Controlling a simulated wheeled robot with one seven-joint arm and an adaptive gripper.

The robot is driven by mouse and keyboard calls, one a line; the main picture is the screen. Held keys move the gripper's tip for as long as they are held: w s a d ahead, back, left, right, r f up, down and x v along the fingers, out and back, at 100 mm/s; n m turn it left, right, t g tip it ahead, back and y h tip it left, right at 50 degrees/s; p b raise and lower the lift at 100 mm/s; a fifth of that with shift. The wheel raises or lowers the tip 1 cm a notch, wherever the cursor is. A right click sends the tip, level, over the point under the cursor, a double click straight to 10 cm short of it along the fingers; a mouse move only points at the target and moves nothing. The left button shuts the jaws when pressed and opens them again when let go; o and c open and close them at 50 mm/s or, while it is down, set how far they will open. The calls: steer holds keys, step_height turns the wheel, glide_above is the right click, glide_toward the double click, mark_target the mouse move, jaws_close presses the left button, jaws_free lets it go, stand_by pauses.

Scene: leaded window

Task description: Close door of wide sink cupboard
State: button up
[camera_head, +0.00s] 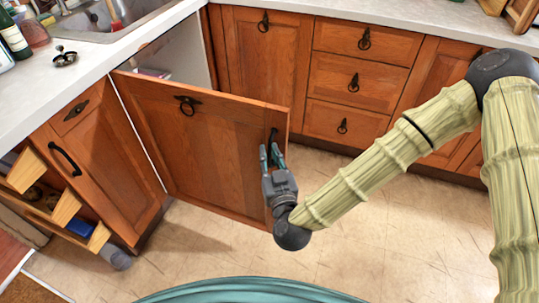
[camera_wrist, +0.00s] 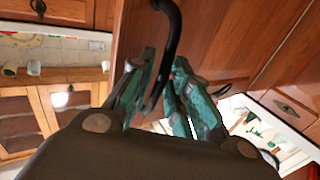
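The sink cupboard door (camera_head: 205,150) is a wide wooden panel, swung well out from the cabinet below the sink. A dark ring pull (camera_head: 187,105) is near its top left. A dark bar handle (camera_head: 273,134) is near its free right edge. My gripper (camera_head: 271,154) is at that edge, fingers pointing up at the bar handle. In the wrist view, the handle (camera_wrist: 174,40) curves down between the two teal fingers of my gripper (camera_wrist: 165,95). The fingers are apart, with gaps beside the handle. Whether either finger touches it is unclear.
The sink (camera_head: 95,18) is in the counter (camera_head: 40,95) above. Open drawers (camera_head: 65,205) stick out at the lower left. Closed drawers (camera_head: 355,80) and cupboards line the back right. Bare floor (camera_head: 370,240) lies in front and right of the door.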

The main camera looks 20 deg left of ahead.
steer(key=shift+w+a, duration=0.15)
steer(key=shift+w, duration=0.05)
jaws_close()
steer(key=shift+w, duration=0.15)
